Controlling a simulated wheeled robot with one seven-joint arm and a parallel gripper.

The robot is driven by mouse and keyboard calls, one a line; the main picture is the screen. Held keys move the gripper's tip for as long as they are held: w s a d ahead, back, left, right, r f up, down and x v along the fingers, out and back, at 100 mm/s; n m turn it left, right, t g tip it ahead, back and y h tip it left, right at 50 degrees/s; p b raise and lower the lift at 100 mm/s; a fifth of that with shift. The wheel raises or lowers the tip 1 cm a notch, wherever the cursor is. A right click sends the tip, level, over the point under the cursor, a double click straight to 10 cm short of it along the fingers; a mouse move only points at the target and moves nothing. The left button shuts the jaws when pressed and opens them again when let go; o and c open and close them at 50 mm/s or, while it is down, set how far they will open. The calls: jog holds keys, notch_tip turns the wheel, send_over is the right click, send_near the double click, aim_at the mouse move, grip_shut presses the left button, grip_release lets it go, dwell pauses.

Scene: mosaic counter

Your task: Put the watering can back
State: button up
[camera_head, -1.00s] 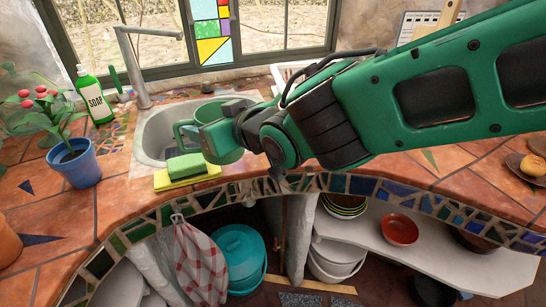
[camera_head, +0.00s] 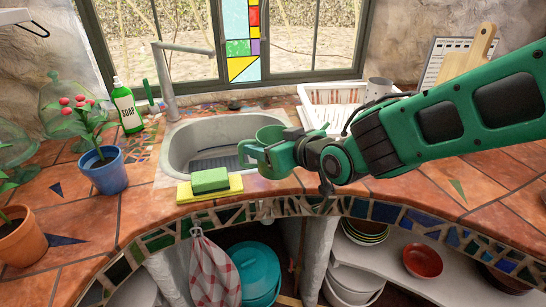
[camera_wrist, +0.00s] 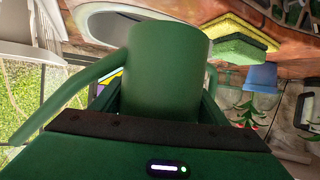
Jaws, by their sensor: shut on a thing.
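The green watering can (camera_head: 272,138) is held over the right part of the sink, in the head view. My gripper (camera_head: 284,154) is shut on it from the right, and my arm reaches in from the right edge. In the wrist view the can's body (camera_wrist: 165,65) fills the middle between the fingers, with a long green spout or handle running to the lower left. The can's far side and the exact finger contact are hidden.
A soap bottle (camera_head: 127,108), a blue flowerpot (camera_head: 106,174) and a terracotta pot (camera_head: 20,240) stand left. A white dish rack (camera_head: 330,108) is behind my arm.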

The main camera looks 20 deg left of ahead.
jog(key=shift+w+d+f, duration=0.2)
jog(key=shift+w+f, duration=0.25)
jog(key=shift+f, duration=0.5)
jog(key=shift+w+d+f, duration=0.15)
jog(key=shift+w+f, duration=0.3)
jog(key=shift+f, duration=0.5)
jog(key=shift+w+d+f, duration=0.2)
jog(key=shift+w+f, duration=0.25)
jog(key=shift+f, duration=0.5)
jog(key=o, duration=1.5)
jog(key=shift+f, duration=0.1)
jog(key=shift+s+d, duration=0.1)
jog(key=shift+d, duration=0.05)
jog(key=v, duration=1.1)
jog(key=shift+s+d+r, duration=0.15)
jog(key=shift+d+r, duration=0.1)
jog(key=shift+r, duration=0.1)
jog(key=shift+d, duration=0.1)
